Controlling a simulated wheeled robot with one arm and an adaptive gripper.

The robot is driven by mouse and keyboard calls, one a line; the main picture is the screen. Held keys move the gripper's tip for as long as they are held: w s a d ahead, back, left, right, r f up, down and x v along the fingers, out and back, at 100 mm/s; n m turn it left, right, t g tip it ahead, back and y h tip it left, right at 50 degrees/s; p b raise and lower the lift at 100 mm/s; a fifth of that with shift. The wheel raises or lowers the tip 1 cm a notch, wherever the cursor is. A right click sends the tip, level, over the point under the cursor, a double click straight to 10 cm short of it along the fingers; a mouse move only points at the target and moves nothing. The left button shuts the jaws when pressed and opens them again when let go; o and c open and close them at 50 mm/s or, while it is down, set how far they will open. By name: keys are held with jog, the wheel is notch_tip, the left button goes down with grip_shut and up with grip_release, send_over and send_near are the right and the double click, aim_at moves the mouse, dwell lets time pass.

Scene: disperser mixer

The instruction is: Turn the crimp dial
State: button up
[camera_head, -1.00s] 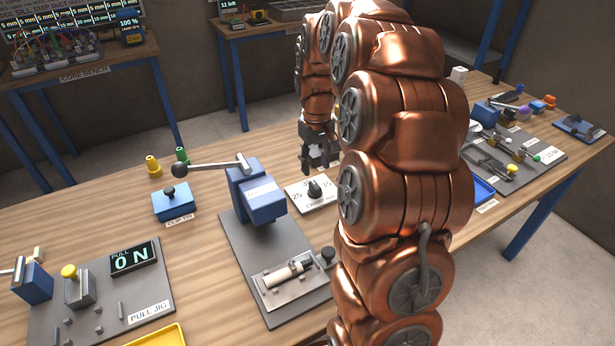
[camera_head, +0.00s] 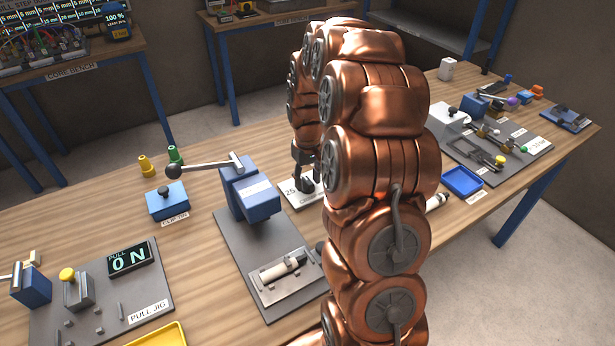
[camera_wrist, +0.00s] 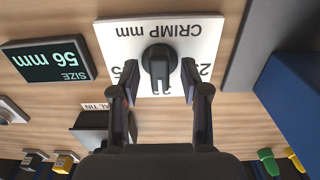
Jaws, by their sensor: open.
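The crimp dial is a black knob (camera_wrist: 160,62) on a white plate (camera_wrist: 205,38) marked "CRIMP mm", upside down in the wrist view. The knob's narrow bar points toward the bottom of that view. My gripper (camera_wrist: 159,80) is open, with one fingertip on each side of the knob and a visible gap to it on both sides. In the head view, my gripper (camera_head: 303,163) hangs over the plate (camera_head: 293,200). My arm hides the plate's right part there, and the knob is hardly visible. Contact with the plate cannot be told.
A blue press (camera_head: 250,190) with a lever stands just left of the dial on a grey base. A size display (camera_wrist: 48,62) reading 56 mm lies beside the plate in the wrist view. A blue tray (camera_head: 462,181) is to the right.

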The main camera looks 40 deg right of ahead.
grip_shut()
dwell(0.3)
jog(key=shift+n+b, duration=0.3)
jog(key=shift+b, duration=0.1)
jog(key=shift+w+f+n+b, duration=0.1)
jog(key=shift+n+b, duration=0.5)
jog(key=n+b, duration=0.2)
jog(key=n, duration=0.1)
jog(key=shift+n, duration=0.3)
jog(key=n+b, duration=0.1)
jog(key=n, duration=0.2)
jog(key=shift+n+b, duration=0.4)
jog(key=shift+n, duration=1.3)
